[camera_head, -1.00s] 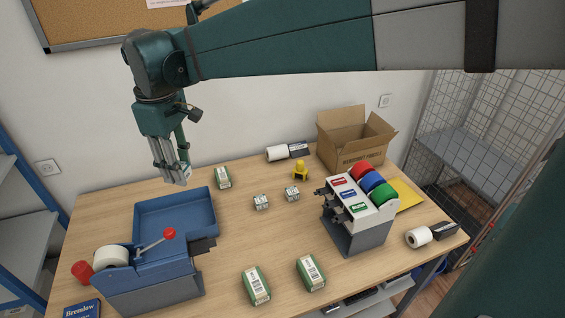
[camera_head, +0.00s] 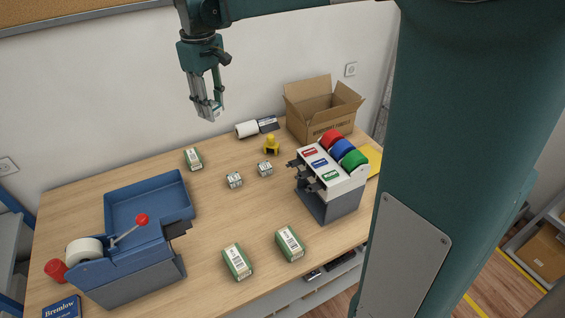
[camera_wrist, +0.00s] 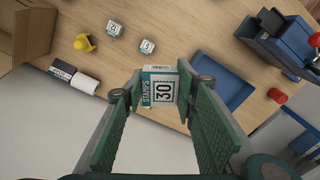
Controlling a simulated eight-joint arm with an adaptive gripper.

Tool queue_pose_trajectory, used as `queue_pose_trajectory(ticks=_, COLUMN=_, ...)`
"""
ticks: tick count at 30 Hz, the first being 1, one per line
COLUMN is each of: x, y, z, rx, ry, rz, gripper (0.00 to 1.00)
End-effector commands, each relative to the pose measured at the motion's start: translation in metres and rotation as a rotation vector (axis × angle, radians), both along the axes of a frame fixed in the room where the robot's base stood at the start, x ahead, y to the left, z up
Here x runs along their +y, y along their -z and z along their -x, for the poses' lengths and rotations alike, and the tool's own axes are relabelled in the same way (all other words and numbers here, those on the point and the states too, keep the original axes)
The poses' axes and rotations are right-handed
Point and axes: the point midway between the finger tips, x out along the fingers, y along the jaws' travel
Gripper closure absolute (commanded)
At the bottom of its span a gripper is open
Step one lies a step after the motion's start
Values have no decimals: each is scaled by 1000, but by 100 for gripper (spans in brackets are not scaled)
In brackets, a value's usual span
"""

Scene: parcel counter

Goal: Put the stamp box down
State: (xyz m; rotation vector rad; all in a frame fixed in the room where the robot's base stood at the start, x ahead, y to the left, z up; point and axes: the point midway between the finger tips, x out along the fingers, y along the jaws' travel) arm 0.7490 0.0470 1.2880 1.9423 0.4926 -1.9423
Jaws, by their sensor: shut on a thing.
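My gripper (camera_head: 209,112) hangs above the back edge of the table, in front of the wall. In the wrist view its two green-padded fingers (camera_wrist: 160,100) are shut on a stamp box (camera_wrist: 160,88), a small white and teal box marked "STAMPS 30". The held box is clear of the table; in the head view it is too small to make out well. Two more small stamp boxes, a left one (camera_head: 235,180) and a right one (camera_head: 265,169), sit apart on the middle of the table (camera_head: 215,215).
A blue tray with tape dispenser (camera_head: 150,200) fills the left. A label dispenser (camera_head: 330,185) stands at right, an open carton (camera_head: 320,115) behind it. Green-and-white boxes lie at back (camera_head: 194,158) and front (camera_head: 237,261). A yellow item (camera_head: 271,145) is near the back. Bare wood surrounds the small boxes.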

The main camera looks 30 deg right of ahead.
Motion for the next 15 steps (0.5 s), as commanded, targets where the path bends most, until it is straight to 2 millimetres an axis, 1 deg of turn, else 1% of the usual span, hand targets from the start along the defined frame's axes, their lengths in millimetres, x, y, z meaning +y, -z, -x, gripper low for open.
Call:
queue_pose_trajectory(ticks=1, x=-14, y=0, z=-4, rx=0, ry=25, rz=0, gripper=84)
queue_pose_trajectory(ticks=8, x=-71, y=2, z=-20, rx=0, ry=133, rz=0, gripper=84)
queue_pose_trajectory(ticks=15, x=-133, y=3, z=-31, rx=0, ry=247, rz=0, gripper=84)
